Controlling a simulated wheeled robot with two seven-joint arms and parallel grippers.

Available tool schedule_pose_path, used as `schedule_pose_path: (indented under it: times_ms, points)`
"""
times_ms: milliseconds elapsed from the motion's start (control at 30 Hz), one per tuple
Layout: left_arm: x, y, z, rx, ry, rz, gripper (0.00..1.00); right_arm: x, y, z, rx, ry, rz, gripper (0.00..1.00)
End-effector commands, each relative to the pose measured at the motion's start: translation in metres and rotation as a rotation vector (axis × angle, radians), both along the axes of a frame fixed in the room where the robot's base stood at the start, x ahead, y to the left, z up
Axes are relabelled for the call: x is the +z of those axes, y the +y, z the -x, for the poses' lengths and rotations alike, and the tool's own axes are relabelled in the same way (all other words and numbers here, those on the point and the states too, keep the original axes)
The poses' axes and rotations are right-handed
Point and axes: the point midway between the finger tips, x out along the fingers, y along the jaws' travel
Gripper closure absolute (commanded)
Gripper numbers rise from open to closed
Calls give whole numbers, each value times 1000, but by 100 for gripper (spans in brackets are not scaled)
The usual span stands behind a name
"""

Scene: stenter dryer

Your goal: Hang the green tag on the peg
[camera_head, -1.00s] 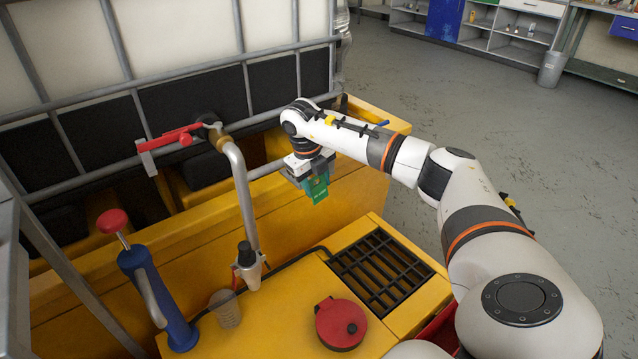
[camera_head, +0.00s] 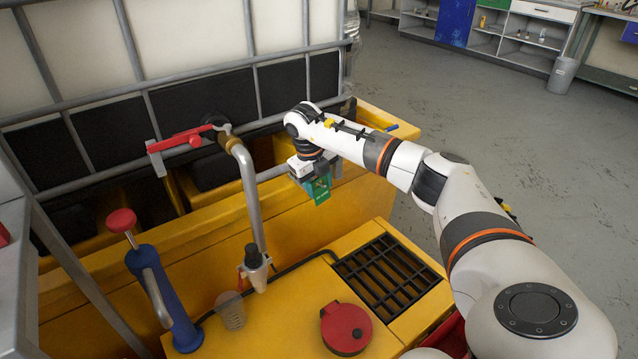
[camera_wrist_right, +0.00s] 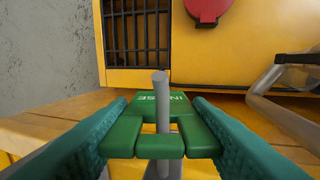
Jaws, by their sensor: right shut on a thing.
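The green tag (camera_head: 320,190) with white lettering hangs below my right gripper (camera_head: 312,176) in the head view. In the right wrist view, the tag (camera_wrist_right: 186,103) sits between the green finger pads of my right gripper (camera_wrist_right: 160,140), which is shut on it. The peg is not clear in the head view. My left gripper is not in view.
The gripper is beside the yellow tub (camera_head: 215,225) and the tank's grey cage bars. Below are a black grate (camera_head: 385,275), red lidded can (camera_head: 346,328), clear cup (camera_head: 230,312) and blue pump (camera_head: 165,300). A bent pipe (camera_head: 250,195) stands to the left.

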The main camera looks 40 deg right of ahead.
Motion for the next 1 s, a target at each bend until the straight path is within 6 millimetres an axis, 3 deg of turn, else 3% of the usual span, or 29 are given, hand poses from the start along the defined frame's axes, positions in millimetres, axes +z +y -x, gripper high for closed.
schedule_pose_path:
  times_ms: [367,400,533,833,1000]
  points:
    - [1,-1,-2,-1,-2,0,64,0,0,0,0,0,0,76]
    - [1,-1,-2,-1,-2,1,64,0,0,0,0,0,0,52]
    - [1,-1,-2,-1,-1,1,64,0,0,0,0,0,0,31]
    - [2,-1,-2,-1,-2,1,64,1,0,0,0,0,0,30]
    - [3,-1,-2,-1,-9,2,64,19,4,-1,-1,-2,-1,30]
